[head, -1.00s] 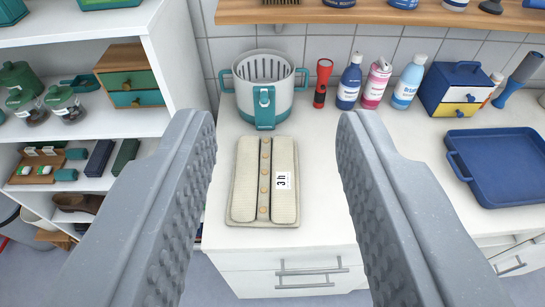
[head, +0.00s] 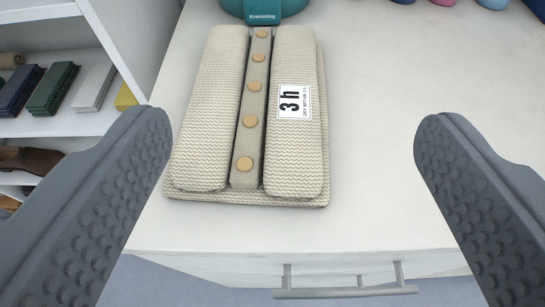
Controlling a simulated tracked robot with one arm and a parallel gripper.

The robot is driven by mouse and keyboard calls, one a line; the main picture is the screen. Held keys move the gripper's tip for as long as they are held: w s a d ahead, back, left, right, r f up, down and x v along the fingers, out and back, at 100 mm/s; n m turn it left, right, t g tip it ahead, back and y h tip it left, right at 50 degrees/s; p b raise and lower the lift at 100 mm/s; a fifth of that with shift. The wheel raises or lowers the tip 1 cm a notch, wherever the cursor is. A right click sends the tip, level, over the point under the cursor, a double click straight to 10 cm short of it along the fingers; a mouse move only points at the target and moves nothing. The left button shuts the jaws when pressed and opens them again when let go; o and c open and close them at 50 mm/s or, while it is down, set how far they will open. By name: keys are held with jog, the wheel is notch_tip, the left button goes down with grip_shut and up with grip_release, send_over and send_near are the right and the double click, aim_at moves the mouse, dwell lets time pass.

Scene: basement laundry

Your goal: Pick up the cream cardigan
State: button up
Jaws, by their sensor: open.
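The cream cardigan (head: 295,150) lies folded flat on the white countertop (head: 385,130), near its front edge. It has a row of tan buttons down a middle band and a white tag reading "3 h" on its right part. My gripper (head: 293,140) is open and empty, with one grey finger at the left and one at the right of the picture. The cardigan shows between the fingers, closer to the left one. The fingers do not appear to touch it.
Bottle bases show at the top right. White shelves (head: 90,50) with folded cloths and a brown shoe (head: 30,160) are at the left. The counter right of the cardigan is clear.

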send_near(294, 138)
jog(key=shift+g, duration=0.3)
jog(key=shift+b+x, duration=1.85)
jog(key=shift+x, duration=3.3)
jog(key=shift+s, duration=0.1)
jog(key=c, duration=1.3)
jog(key=shift+o, duration=0.2)
jog(key=shift+r+p, duration=0.65)
jog(key=shift+r, duration=1.05)
jog(key=shift+s+d+r, duration=0.1)
jog(key=shift+s+r, duration=0.1)
jog(key=s+d+r+p, duration=0.1)
jog(key=s+d, duration=0.5)
jog(key=s, duration=0.8)
jog(key=shift+r+p, duration=0.15)
jog(key=shift+p, duration=0.65)
